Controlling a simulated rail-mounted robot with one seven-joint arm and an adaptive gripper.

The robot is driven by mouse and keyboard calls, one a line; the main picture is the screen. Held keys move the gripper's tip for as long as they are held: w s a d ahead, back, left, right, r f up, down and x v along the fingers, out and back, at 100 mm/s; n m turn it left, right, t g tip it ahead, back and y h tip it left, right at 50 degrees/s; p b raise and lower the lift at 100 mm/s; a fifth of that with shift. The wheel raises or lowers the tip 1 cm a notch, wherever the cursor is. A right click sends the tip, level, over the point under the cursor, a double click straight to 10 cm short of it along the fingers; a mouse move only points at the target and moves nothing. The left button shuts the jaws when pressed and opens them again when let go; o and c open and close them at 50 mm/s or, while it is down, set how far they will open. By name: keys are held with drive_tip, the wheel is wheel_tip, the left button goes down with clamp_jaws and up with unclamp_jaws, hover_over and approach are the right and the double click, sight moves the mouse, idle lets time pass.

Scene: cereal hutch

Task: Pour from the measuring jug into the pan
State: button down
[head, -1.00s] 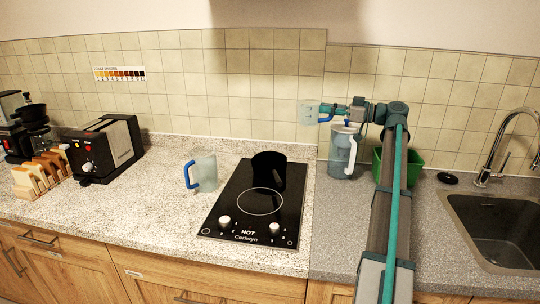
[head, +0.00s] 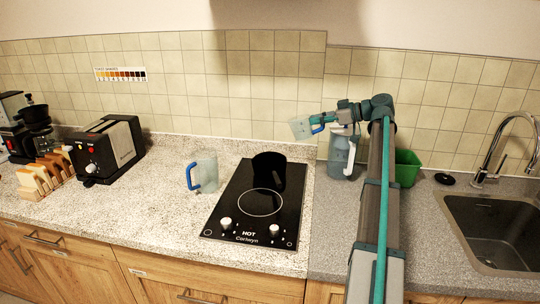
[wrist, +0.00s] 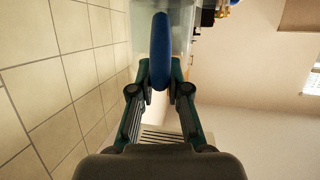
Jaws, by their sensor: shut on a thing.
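My gripper (head: 329,117) is shut on the blue handle of a clear measuring jug (head: 300,128). The jug is in the air near the tiled wall, to the upper right of the hob, and leans to the left. I cannot make out its contents. In the wrist view the blue handle (wrist: 161,50) sits between my fingers (wrist: 161,75), with the clear jug wall beyond it. A black pan (head: 268,172) stands on the back ring of the black hob, below and left of the held jug and apart from it. Its inside is too dark to read.
A second clear jug (head: 205,170) with a blue handle stands left of the hob (head: 235,215). A grey pitcher (head: 338,160) with a white handle stands below my gripper. A green bin (head: 407,170), sink (head: 490,225), toaster (head: 110,145) and toast rack (head: 42,180) are farther off.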

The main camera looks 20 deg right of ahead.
sight(297, 136)
drive_tip(key=shift+w+a, duration=0.1)
drive_tip(key=shift+w+a+f+g+h+p, duration=0.6)
drive_tip(key=shift+w+a+g+p, duration=0.15)
drive_tip(key=shift+p, duration=0.25)
drive_tip(key=shift+g+h, duration=0.55)
drive_tip(key=shift+h, duration=0.05)
drive_tip(key=shift+w+a+f+b, duration=0.15)
drive_tip(key=shift+w+a+f, duration=0.1)
drive_tip(key=shift+f, duration=1.05)
drive_tip(key=shift+w+a+f+b, duration=0.1)
drive_tip(key=shift+w+a+f, duration=0.1)
drive_tip(key=shift+f, duration=1.05)
drive_tip(key=shift+w+a+f+b, duration=0.15)
drive_tip(key=shift+w+a+f, duration=0.1)
drive_tip(key=shift+f, duration=1.05)
drive_tip(key=shift+w, duration=0.1)
drive_tip(key=shift+w+a+g+h+p, duration=0.5)
drive_tip(key=shift+g+p, duration=0.1)
drive_tip(key=shift+p, duration=0.35)
drive_tip(key=shift+w+a+r+g+h+p, duration=0.35)
drive_tip(key=shift+r+g+h+p, duration=0.3)
drive_tip(key=shift+p, duration=0.35)
drive_tip(key=shift+w+a+r+g+h+p, duration=0.95)
drive_tip(key=shift+g+h+p, duration=0.2)
drive_tip(key=shift+g+p, duration=0.1)
drive_tip(key=shift+w+a, duration=0.3)
drive_tip(key=shift+w, duration=0.05)
drive_tip(key=shift+w+a+r+g+h+p, duration=0.1)
drive_tip(key=shift+g+h+p, duration=0.2)
drive_tip(key=shift+p, duration=0.05)
